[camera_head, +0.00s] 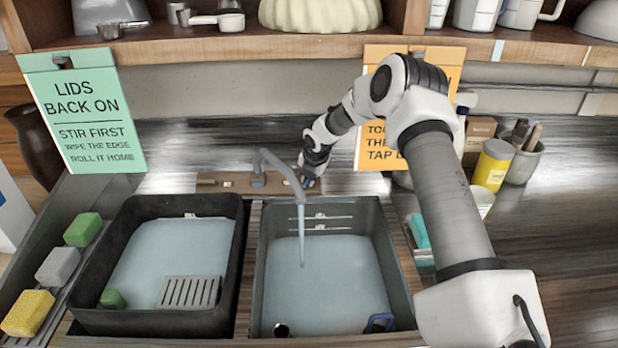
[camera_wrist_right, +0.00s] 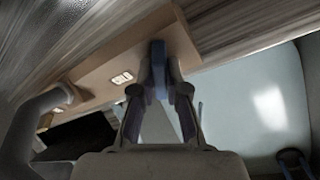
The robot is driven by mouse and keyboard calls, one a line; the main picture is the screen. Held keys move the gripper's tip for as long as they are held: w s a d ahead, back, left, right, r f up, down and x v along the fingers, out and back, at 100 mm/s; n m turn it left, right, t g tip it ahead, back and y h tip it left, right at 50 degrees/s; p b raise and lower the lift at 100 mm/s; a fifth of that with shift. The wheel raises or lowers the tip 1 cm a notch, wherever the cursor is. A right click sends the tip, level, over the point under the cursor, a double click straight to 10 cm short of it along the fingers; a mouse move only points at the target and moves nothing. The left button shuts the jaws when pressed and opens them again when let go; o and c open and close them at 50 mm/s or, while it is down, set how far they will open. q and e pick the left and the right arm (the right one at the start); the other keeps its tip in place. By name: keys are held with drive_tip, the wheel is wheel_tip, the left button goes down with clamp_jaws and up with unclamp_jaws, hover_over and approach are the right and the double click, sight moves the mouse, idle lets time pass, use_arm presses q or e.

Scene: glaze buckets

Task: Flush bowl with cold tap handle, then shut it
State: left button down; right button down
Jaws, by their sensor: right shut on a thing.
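The grey tap spout (camera_head: 276,162) arches from a wooden tap block (camera_head: 230,182) behind the basins. A thin stream of water (camera_head: 302,240) falls from it into the right-hand sink bowl (camera_head: 263,270), which holds pale water. My right gripper (camera_head: 309,176) is at the right end of the tap block. In the wrist view my right gripper (camera_wrist_right: 160,90) is shut on the blue cold tap handle (camera_wrist_right: 158,62), with a finger on each side. The gripper hides much of that handle in the head view. My left gripper is not in view.
A dark tub (camera_head: 240,240) with water, a grey grate (camera_head: 188,292) and a green sponge stands left of the bowl. A blue-handled item (camera_head: 380,323) lies at the bowl's front right. A yellow container (camera_head: 492,165) stands right of my arm. A shelf (camera_head: 220,45) overhangs the back.

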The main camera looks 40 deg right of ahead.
drive_tip(key=c, duration=1.2)
unclamp_jaws()
drive_tip(key=shift+w+d+f, duration=0.1)
drive_tip(key=shift+f, duration=0.05)
drive_tip(key=v, duration=1.2)
